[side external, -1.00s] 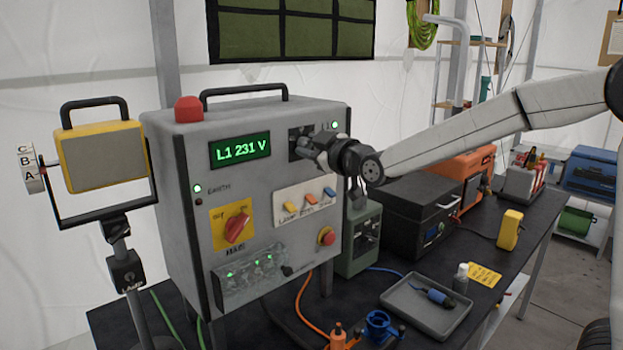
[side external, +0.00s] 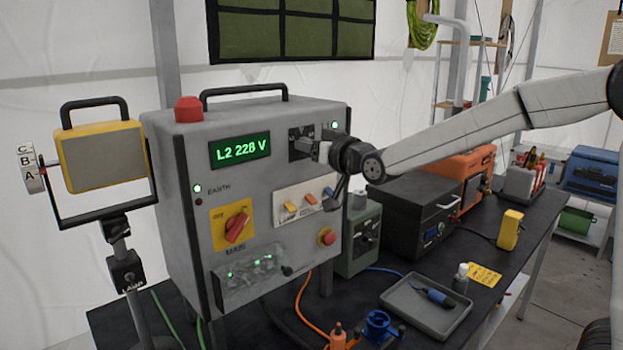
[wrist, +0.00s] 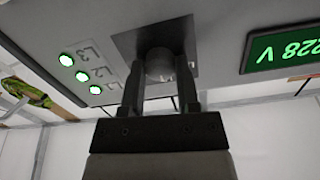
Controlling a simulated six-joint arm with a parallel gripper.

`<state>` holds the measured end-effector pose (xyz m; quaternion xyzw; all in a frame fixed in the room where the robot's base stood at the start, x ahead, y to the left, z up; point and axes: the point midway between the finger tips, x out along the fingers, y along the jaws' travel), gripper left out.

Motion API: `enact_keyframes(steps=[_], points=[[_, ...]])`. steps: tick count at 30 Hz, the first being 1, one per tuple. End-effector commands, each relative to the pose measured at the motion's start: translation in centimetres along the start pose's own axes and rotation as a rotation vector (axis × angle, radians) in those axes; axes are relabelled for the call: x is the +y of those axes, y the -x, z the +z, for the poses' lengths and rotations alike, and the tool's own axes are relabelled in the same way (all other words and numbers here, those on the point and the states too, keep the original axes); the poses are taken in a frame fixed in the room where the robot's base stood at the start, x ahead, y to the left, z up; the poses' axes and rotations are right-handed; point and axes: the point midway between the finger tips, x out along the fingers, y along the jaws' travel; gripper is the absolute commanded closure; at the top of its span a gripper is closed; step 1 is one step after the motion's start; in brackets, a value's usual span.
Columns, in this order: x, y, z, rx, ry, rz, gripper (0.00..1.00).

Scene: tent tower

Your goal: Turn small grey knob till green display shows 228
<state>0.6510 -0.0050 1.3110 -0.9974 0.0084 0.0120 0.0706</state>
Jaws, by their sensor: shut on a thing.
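The green display (side external: 240,149) on the grey cabinet reads "L2 228 V" in the side view. The wrist view shows the same display (wrist: 285,50) upside down, with "228 V" in sight and its right end cut off. The small grey knob (wrist: 160,66) sits on a dark square plate, right of the display in the side view. My gripper (wrist: 161,85) is shut on the knob, one finger on each side of it. In the side view my gripper (side external: 322,152) hides most of the knob.
A red mains switch (side external: 236,227) on a yellow plate, coloured rocker switches (side external: 308,200) and a red button (side external: 327,237) sit lower on the same panel. A yellow lamp (side external: 103,157) stands left. The bench holds a grey tray (side external: 425,304).

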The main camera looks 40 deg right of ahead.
Motion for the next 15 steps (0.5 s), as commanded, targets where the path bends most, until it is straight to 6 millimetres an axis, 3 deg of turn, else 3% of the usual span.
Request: enact_keyframes(steps=[14,15], points=[[0.03,0.02,0.06,-0.002,-0.017,0.0,1.0],[0.03,0.02,0.06,-0.002,-0.017,0.0,0.47]])
